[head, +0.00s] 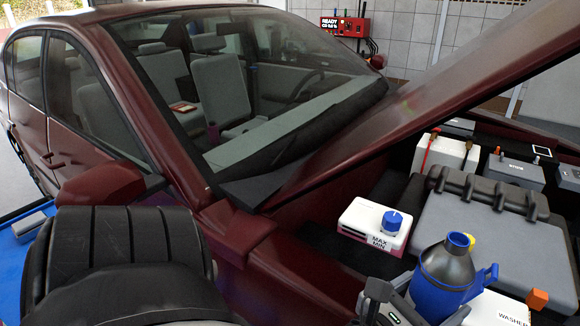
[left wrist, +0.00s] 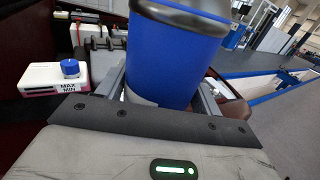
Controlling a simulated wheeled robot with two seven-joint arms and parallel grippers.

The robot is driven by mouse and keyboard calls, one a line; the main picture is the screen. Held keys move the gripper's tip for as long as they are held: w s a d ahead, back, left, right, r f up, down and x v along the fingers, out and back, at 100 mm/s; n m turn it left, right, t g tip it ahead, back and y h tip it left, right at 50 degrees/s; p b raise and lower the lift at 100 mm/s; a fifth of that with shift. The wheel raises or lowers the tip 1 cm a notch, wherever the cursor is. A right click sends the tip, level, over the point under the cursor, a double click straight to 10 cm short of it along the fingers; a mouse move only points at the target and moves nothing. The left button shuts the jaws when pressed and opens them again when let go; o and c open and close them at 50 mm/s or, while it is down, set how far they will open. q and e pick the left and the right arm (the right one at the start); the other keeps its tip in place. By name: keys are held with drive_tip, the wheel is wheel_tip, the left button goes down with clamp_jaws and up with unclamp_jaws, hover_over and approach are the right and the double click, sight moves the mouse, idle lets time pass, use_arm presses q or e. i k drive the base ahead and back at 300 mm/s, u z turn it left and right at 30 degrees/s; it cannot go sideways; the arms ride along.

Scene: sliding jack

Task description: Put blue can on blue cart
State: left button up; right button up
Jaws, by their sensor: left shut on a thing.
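The blue can (head: 435,296) has a dark funnel-like top and a blue handle on its right. It is upright over the front of the open engine bay in the head view. My left gripper (head: 408,300) is shut on it. In the left wrist view, its two fingers (left wrist: 162,88) stand on either side of the blue can (left wrist: 178,58), whose top is cut off. A flat blue surface (head: 22,236) shows at the left edge of the head view; I cannot tell whether it is the blue cart. My right gripper is not in view.
The dark red car's raised hood (head: 440,85) slants over the engine bay. A white reservoir with a blue cap (head: 374,222), a grey engine cover (head: 470,235) and a washer reservoir (head: 497,310) lie near the can. A blue-edged bench (left wrist: 275,98) stands at right in the wrist view.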

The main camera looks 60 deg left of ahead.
sight(22, 285)
drive_tip(key=k, duration=0.8)
drive_tip(key=z, duration=0.6)
drive_tip(key=k, duration=1.8)
drive_tip(key=u, duration=1.2)
drive_tip(key=i, duration=0.45)
drive_tip(key=u, duration=0.05)
